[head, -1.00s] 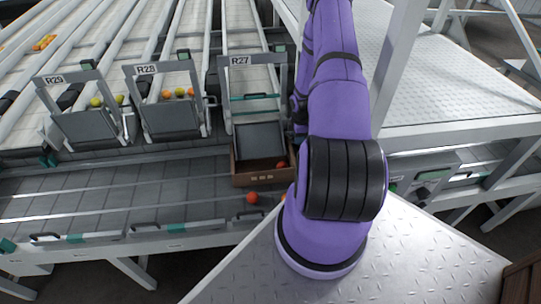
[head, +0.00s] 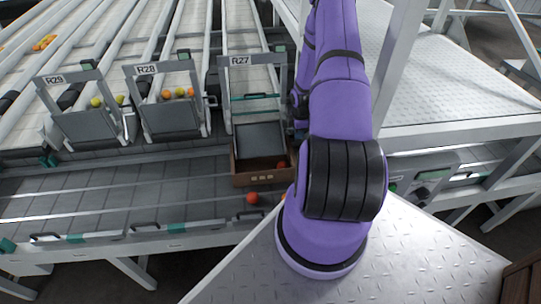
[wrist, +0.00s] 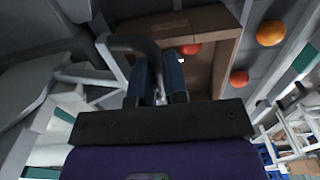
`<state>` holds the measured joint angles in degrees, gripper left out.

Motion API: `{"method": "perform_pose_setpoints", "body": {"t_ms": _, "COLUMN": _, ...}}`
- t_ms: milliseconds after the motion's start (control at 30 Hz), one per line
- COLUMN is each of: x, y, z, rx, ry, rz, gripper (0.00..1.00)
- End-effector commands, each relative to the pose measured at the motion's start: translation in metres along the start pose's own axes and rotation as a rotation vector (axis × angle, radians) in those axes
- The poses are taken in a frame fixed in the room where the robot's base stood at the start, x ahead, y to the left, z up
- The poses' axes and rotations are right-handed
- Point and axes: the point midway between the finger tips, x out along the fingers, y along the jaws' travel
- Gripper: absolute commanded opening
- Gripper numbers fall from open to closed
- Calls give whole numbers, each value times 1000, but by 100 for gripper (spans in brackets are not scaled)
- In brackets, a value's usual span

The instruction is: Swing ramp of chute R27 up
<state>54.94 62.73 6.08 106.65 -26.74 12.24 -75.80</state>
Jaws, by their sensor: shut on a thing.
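The wrist view does not show clearly what the handle joins. My gripper is hidden behind my arm in the head view.
Chutes R28 (head: 170,118) and R29 (head: 92,127) stand to the left, with their plates raised in front of fruit. A red tomato (head: 252,198) lies on the grey belt beside the box (wrist: 215,18). A steel platform (head: 460,85) lies to the right.

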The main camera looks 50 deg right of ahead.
Motion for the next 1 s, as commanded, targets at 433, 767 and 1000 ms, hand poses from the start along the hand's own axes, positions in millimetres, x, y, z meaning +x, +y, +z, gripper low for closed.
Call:
{"method": "perform_pose_setpoints", "body": {"t_ms": 433, "x": -13, "y": 8, "z": 0, "rx": -1, "ry": 1, "rz": 11, "gripper": 4}}
{"method": "perform_pose_setpoints", "body": {"t_ms": 767, "x": -23, "y": 14, "z": 0, "rx": 1, "ry": 1, "rz": 14, "gripper": 4}}
{"method": "perform_pose_setpoints", "body": {"t_ms": 1000, "x": -38, "y": 22, "z": 0, "rx": 0, "ry": 1, "rz": 14, "gripper": 6}}
